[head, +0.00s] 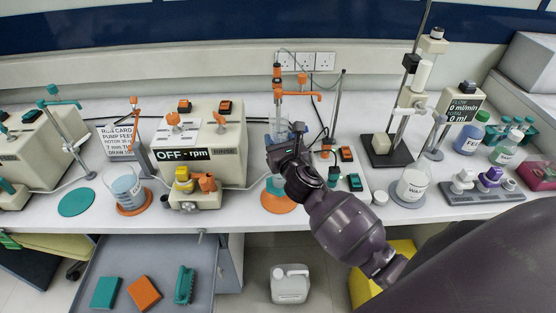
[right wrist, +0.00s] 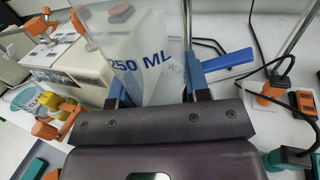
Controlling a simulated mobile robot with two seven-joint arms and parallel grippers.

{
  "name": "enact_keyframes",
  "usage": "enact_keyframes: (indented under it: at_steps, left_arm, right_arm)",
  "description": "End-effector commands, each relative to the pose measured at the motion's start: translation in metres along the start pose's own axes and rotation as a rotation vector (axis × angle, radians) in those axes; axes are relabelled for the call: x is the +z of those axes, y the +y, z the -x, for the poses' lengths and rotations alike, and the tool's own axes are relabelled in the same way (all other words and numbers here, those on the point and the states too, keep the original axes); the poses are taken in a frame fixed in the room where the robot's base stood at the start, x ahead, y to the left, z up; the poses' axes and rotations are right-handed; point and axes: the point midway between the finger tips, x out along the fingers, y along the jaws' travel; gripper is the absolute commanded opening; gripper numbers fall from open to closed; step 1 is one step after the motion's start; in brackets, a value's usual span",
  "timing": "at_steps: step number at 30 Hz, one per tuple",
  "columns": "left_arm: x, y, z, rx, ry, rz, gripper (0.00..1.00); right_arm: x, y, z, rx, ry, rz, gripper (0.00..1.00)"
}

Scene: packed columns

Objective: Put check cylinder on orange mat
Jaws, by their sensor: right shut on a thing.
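The check cylinder (right wrist: 135,55) is clear, with "250 ML" in blue on its side. My right gripper (head: 287,140) is shut on it, with a finger on either side in the right wrist view (right wrist: 155,88). In the head view the cylinder (head: 279,126) shows only faintly beyond the gripper. An orange mat (head: 279,204) lies near the bench's front edge, below and in front of the gripper. A teal piece shows at its back edge, partly hidden by my arm. Another orange mat (head: 133,209) lies under a beaker at the left. My left gripper is out of view.
The pump (head: 211,143) marked "OFF - rpm" stands left of the gripper. A stand with an orange clamp (head: 292,94) rises behind it. Orange and teal plugs (head: 345,154) with cables lie to the right. A waste beaker (head: 412,184) and a dark-based stand (head: 387,152) are further right.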

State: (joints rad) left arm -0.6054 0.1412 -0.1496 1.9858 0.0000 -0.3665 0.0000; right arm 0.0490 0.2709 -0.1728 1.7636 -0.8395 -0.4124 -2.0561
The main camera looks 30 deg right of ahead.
Motion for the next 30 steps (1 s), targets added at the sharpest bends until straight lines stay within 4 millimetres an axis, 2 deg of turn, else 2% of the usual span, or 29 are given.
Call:
enact_keyframes:
  at_steps: [1, 8, 15, 30]
  left_arm:
    - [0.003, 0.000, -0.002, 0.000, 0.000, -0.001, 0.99]
    - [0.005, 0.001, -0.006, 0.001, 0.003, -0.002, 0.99]
    - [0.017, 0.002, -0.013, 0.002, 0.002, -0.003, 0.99]
    - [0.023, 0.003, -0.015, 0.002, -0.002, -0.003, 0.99]
  right_arm:
    - [-0.008, 0.000, 0.000, -0.001, 0.001, -0.002, 0.06]
    - [-0.023, 0.000, 0.000, -0.001, -0.001, -0.001, 0.06]
    - [-0.056, 0.000, 0.000, -0.001, 0.000, -0.002, 0.06]
    - [-0.062, 0.000, 0.000, 0.000, -0.001, 0.001, 0.06]
